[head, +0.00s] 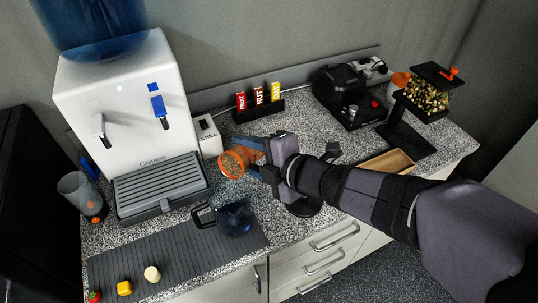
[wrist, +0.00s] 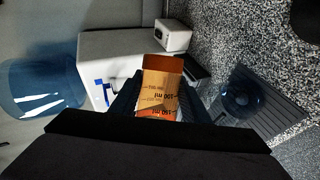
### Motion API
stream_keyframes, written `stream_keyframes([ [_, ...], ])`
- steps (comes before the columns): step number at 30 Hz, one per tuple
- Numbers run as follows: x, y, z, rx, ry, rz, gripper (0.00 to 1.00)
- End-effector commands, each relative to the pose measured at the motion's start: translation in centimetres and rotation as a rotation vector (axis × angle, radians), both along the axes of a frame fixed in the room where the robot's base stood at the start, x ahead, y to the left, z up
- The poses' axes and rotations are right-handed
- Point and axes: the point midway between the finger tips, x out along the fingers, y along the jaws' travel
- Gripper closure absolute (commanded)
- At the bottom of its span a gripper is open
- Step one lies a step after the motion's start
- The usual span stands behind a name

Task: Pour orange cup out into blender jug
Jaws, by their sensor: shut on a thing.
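The orange cup (head: 231,163) is in my gripper (head: 254,157), held above the counter in front of the water dispenser. It looks tipped well over, with its rim towards the left in the head view. In the wrist view the orange cup (wrist: 162,82) shows ml markings between the two fingers. Its contents cannot be made out. The dark, clear blender jug (head: 236,218) stands on the ribbed mat, below and nearer than the cup, its handle to the left. The jug also shows in the wrist view (wrist: 241,98), right of the cup and apart from it.
The water dispenser (head: 125,110) stands left, with a clear tumbler (head: 75,190) beside it. Small fruit pieces (head: 125,288) lie on the grey mat (head: 185,255). A bar rack (head: 258,112), a black machine (head: 345,95) and a topping dispenser (head: 425,100) stand behind and right.

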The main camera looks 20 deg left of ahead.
Motion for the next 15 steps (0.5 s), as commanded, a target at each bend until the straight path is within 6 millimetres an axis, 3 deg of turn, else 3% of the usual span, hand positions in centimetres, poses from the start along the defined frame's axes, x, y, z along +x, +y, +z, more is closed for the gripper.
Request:
stream_keyframes([
  [15, -0.5, 0.44, 0.64, 0.004, 0.027, 0.003, 0.85],
])
